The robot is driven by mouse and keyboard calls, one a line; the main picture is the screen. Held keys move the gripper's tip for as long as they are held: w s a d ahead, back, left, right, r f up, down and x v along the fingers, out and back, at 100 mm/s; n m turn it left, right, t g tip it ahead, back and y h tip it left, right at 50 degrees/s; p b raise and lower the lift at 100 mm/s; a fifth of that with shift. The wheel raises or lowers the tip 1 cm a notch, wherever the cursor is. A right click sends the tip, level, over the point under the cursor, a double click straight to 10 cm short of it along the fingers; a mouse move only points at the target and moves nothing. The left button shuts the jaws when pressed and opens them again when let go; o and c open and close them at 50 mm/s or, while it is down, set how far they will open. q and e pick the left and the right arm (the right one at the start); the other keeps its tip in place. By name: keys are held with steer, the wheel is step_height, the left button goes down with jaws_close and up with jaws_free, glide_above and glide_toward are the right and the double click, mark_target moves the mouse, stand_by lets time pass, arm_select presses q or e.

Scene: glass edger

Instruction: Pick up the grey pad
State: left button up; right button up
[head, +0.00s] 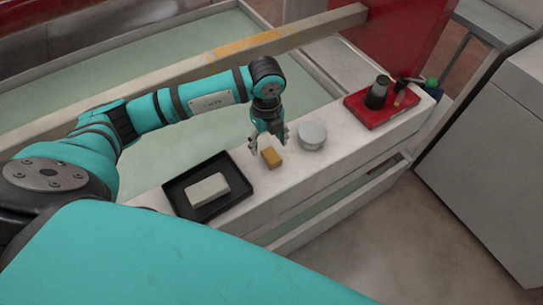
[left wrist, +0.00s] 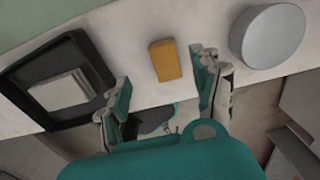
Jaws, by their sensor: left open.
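The grey pad (head: 207,190) is a pale rectangular block lying in a shallow black tray (head: 178,201) on the light ledge. It also shows at the left of the left wrist view (left wrist: 62,90), inside the tray (left wrist: 98,58). My left gripper (head: 269,140) is open and empty, to the right of the tray, just above a small ochre block (head: 271,157). In the left wrist view the ochre block (left wrist: 165,61) shows between the spread fingers (left wrist: 162,80), and the pad is outside them to the left. My right gripper is not in view.
A round grey lidded tin (head: 312,136) stands just right of the ochre block. Further right, a red tray (head: 378,119) holds a dark jar (head: 377,93) and small tools. The ledge (head: 290,185) is narrow, with a drop to the floor in front.

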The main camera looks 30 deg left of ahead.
mark_target(270, 153)
arm_select(q)
steer(key=shift+f, duration=0.95)
steer(key=f, duration=0.3)
steer(key=shift+w+d+f, duration=0.15)
steer(key=shift+w+f, duration=0.15)
steer(key=shift+f, duration=0.4)
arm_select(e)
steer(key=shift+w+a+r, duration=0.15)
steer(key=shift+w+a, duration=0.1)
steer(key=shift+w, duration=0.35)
arm_select(q)
steer(key=c, duration=1)
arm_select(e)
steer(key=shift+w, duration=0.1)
